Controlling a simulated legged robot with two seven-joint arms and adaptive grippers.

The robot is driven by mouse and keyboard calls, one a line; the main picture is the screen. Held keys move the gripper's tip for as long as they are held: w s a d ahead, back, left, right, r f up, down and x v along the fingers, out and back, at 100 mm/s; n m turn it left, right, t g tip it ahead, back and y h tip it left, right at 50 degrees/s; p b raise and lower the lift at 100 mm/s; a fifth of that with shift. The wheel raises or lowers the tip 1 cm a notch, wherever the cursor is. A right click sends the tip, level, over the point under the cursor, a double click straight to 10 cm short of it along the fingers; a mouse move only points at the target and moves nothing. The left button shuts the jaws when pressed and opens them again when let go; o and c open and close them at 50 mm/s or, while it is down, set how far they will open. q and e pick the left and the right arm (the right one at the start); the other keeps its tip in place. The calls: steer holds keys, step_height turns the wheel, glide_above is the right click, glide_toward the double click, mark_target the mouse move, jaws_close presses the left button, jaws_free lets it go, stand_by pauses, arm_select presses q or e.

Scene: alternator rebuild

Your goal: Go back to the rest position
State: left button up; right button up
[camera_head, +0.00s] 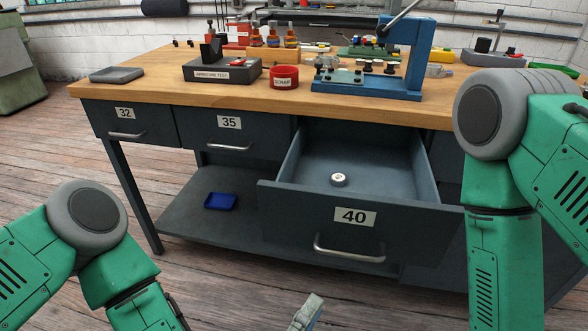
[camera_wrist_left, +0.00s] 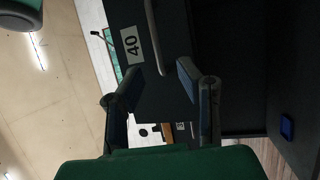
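My left gripper (camera_head: 306,313) shows only as a grey fingertip at the bottom edge of the head view, in front of and below the open drawer 40 (camera_head: 388,228). In the left wrist view the two fingers of my left gripper (camera_wrist_left: 160,72) stand apart with nothing between them. The front of drawer 40 (camera_wrist_left: 152,22), with its label and handle, lies beyond the fingers, apart from them. My right arm comes in at the right of the head view; its gripper is out of sight.
Drawer 40 is pulled out and holds a small round metal part (camera_head: 339,180). The wooden workbench (camera_head: 150,77) carries a grey tester, a red scrap bin (camera_head: 284,77) and a blue press (camera_head: 400,62). A blue tray (camera_head: 220,201) lies on the lower shelf.

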arm_select(q)
steer(key=s+a+f+m+g+y+p, duration=0.2)
steer(key=s+a+f+m+g+y, duration=0.15)
steer(key=a+f+g, duration=0.2)
steer(key=s+a+f+m+g+y+p, duration=0.2)
steer(key=a+f+m+g, duration=0.25)
steer(key=a+f, duration=0.25)
steer(key=s+a+m+g+y, duration=0.1)
steer(key=s+a+g+y, duration=0.1)
steer(key=a, duration=0.8)
steer(key=s+a+g+y+p, duration=0.1)
steer(key=s+a+y, duration=0.4)
steer(key=a, duration=0.5)
steer(key=shift+s+a+r+m+g, duration=0.2)
steer(key=shift+r+m+g, duration=0.15)
steer(key=shift+g, duration=0.55)
steer(key=shift+w+f, duration=0.1)
steer(key=shift+w, duration=0.1)
